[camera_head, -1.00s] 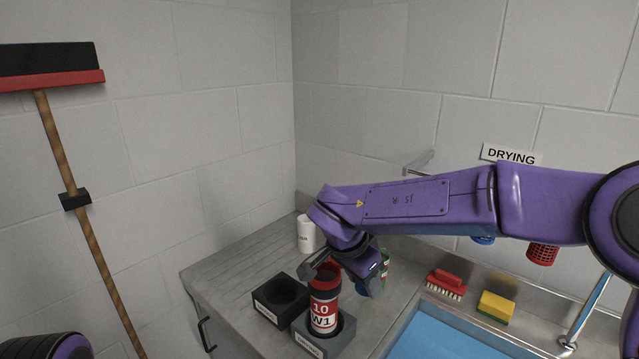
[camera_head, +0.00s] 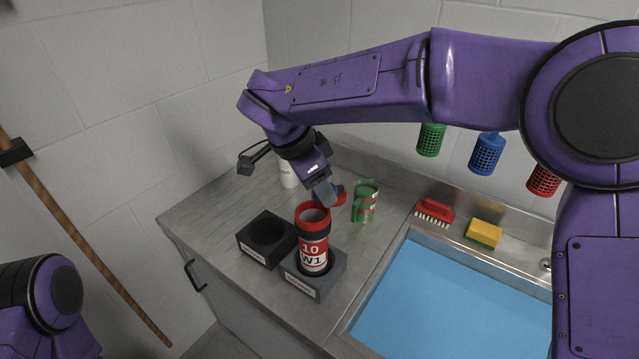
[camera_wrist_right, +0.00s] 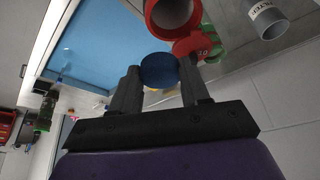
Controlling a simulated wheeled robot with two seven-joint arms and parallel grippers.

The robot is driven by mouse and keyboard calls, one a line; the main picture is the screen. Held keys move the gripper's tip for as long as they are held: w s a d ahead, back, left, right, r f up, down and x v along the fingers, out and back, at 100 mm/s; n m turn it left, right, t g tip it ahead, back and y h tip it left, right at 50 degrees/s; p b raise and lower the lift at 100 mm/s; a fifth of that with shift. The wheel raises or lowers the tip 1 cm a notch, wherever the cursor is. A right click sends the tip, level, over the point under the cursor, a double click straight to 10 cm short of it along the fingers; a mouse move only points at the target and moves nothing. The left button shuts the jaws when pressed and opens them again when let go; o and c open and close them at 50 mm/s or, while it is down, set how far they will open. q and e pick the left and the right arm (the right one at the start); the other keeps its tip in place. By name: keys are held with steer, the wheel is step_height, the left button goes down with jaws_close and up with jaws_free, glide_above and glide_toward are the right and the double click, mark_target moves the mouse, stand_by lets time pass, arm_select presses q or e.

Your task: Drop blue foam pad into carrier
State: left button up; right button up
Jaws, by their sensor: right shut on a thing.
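The carrier (camera_head: 312,240) is a red and white tube marked "10 W1", standing upright in a grey holder block (camera_head: 327,279), its red mouth open at the top. A red cap-like part (camera_head: 338,196) shows behind its rim. My right gripper (camera_head: 322,194) is above and just behind the carrier's mouth. In the right wrist view it (camera_wrist_right: 159,86) is shut on the round blue foam pad (camera_wrist_right: 160,70), held between its fingertips. There the carrier's red rim (camera_wrist_right: 172,14) is close beyond the pad, apart in the picture. My left gripper is out of view.
An empty black holder (camera_head: 268,236) stands left of the carrier. A red brush (camera_head: 435,213), yellow sponge (camera_head: 484,233) and blue-bottomed sink (camera_head: 450,300) are right. Mesh baskets (camera_head: 487,153) hang behind.

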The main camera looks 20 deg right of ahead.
steer(key=w, duration=0.1)
steer(key=w+f, duration=0.1)
steer(key=w, duration=0.1)
steer(key=shift+a+f, duration=0.1)
steer(key=shift+f, duration=0.05)
steer(key=o, duration=1.1)
steer(key=shift+s, duration=0.3)
steer(key=shift+c, duration=0.2)
steer(key=shift+s+r, duration=0.4)
steer(key=shift+s, duration=0.25)
steer(key=shift+w, duration=0.35)
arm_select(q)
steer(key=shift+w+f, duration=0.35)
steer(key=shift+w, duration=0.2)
arm_select(e)
steer(key=v, duration=1)
steer(key=shift+s+r, duration=0.2)
steer(key=shift+r, duration=0.05)
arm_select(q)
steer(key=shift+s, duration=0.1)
arm_select(e)
steer(key=shift+s, duration=0.15)
